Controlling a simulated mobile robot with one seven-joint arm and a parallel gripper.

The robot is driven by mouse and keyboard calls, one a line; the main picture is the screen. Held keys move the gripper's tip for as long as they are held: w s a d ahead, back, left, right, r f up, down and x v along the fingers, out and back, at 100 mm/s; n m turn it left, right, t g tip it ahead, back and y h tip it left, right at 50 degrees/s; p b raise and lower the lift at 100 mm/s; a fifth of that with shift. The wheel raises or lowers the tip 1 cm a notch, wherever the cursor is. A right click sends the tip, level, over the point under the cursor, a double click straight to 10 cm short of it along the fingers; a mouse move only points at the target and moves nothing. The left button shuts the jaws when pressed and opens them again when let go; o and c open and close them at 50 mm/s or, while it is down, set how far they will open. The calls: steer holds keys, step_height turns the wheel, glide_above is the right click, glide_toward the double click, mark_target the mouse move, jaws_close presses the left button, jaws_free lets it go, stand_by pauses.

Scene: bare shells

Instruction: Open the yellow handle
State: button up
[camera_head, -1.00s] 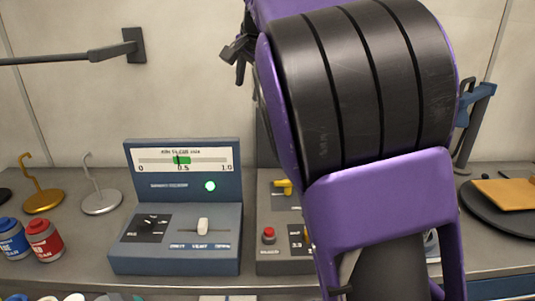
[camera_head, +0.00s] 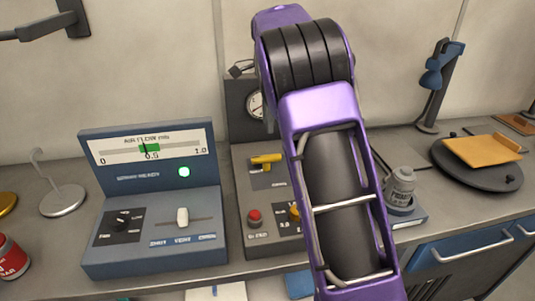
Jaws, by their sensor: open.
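The yellow handle (camera_head: 266,160) sits on the sloped face of a grey control box (camera_head: 252,190), right of the blue-grey panel. It lies roughly level, its longer part pointing right. My arm passes just to its right and hides the right side of the box. My gripper (camera_head: 240,69) shows only as a small dark part at the arm's far end, above and left of the handle and apart from it. It is open, and most of it is hidden behind the arm.
A red button (camera_head: 254,217) and a yellow knob (camera_head: 294,212) sit below the handle. A gauge (camera_head: 256,105) stands behind it. The blue-grey airflow panel (camera_head: 150,205) is on the left. A grey can (camera_head: 400,187) and a turntable (camera_head: 478,165) are on the right.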

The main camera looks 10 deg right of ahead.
mark_target(267, 156)
step_height(267, 156, down, 11)
steer(key=shift+f+b, duration=0.1)
steer(key=shift+b, duration=0.45)
jaws_close()
